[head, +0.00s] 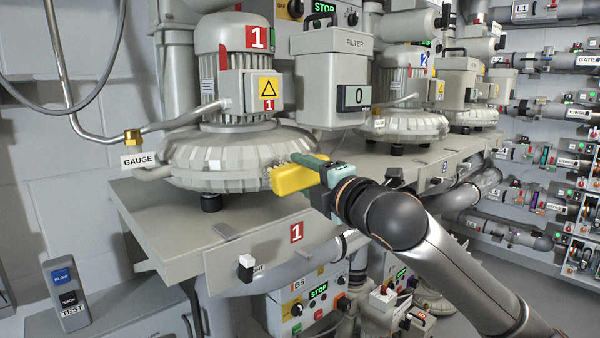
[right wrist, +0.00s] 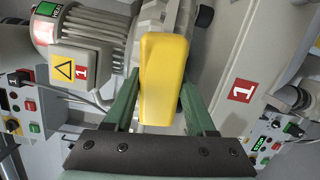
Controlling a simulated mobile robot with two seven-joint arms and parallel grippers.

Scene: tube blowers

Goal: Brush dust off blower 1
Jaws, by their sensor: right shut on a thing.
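Blower 1 (head: 236,155) stands on the grey shelf at the left of the head view, with a finned motor, a red "1" sign and a round ribbed housing. It also shows in the right wrist view (right wrist: 92,48). My right gripper (head: 312,170) is shut on a yellow brush (head: 292,179), which also fills the middle of the right wrist view (right wrist: 163,75) between the green fingers. The brush is at the right front of the blower's housing. Its bristles seem to face the housing; I cannot tell whether they touch. I cannot make out dust. My left gripper is not in view.
The shelf edge (head: 215,262) with a red "1" plate runs below the blower. A filter box (head: 335,80) stands right of its motor. Blower 2 (head: 404,122) is farther right. A gauge pipe (head: 150,172) sticks out at the left. Control boxes (head: 312,297) hang below.

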